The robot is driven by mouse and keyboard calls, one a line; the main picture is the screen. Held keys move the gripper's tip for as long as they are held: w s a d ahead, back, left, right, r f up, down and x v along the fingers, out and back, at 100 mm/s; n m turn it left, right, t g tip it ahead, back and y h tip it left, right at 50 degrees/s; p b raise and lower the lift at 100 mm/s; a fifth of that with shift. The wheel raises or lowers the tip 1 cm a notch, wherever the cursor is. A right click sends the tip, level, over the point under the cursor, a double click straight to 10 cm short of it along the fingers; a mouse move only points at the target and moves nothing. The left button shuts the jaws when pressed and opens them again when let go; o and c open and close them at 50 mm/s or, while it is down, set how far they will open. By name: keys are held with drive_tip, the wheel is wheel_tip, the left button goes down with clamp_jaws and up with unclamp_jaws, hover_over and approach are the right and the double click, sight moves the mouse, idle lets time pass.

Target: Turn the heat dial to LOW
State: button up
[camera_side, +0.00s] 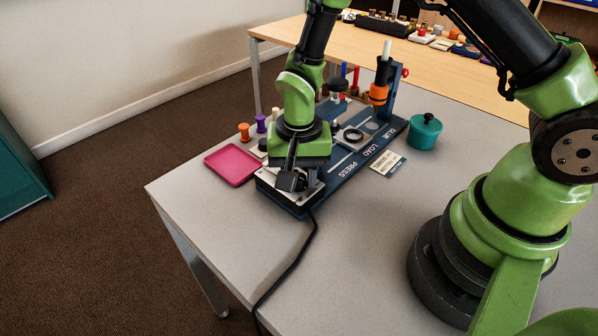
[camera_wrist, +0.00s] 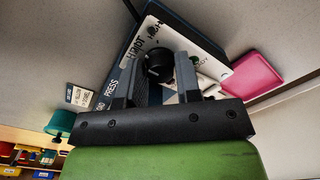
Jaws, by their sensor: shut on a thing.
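The black round heat dial (camera_wrist: 154,72) sits on the white panel (camera_wrist: 135,48) at the PRESS end of the blue station (camera_side: 335,178). My gripper (camera_wrist: 159,66) points down over this end, with one finger on each side of the dial and shut on it. In the side view my gripper (camera_side: 297,182) hides most of the panel, and I cannot make out the dial there. Small dark lettering lies around the dial in the wrist view, partly covered by the fingers. I cannot tell which mark the dial points to.
A pink tray (camera_side: 232,165) lies left of the station, with small orange and purple pegs (camera_side: 261,124) behind it. A teal lidded pot (camera_side: 424,132) and a printed card (camera_side: 388,164) are on the right. A black cable (camera_side: 291,268) runs across the front table.

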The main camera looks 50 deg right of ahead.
drive_tip(key=shift+n, duration=1.9)
drive_tip(key=o, duration=0.6)
drive_tip(key=shift+r, duration=0.1)
wheel_tip(320, 180, up, 10)
drive_tip(key=shift+f, duration=0.1)
